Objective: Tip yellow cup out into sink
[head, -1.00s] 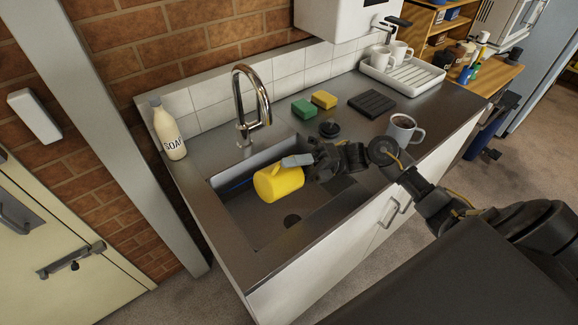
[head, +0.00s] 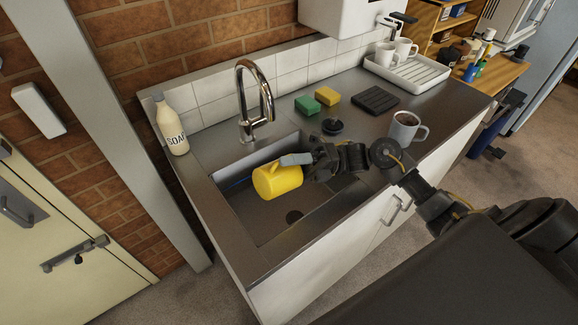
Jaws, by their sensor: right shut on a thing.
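The yellow cup (head: 278,181) is held over the sink (head: 262,222), lying on its side with its closed bottom towards the right or its mouth hidden; I cannot tell which end is open. My right gripper (head: 298,160) is shut on the yellow cup at its upper right side. The sink drain (head: 294,217) shows dark below the cup. No liquid is seen falling from the cup. My left gripper is not in the picture.
A tap (head: 255,100) arches behind the sink. A soap bottle (head: 171,127) stands at its left. A green sponge (head: 307,105), a yellow sponge (head: 327,96), a black ribbed mat (head: 375,100) and a filled mug (head: 406,131) sit on the counter. A dish rack (head: 425,77) stands farther right.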

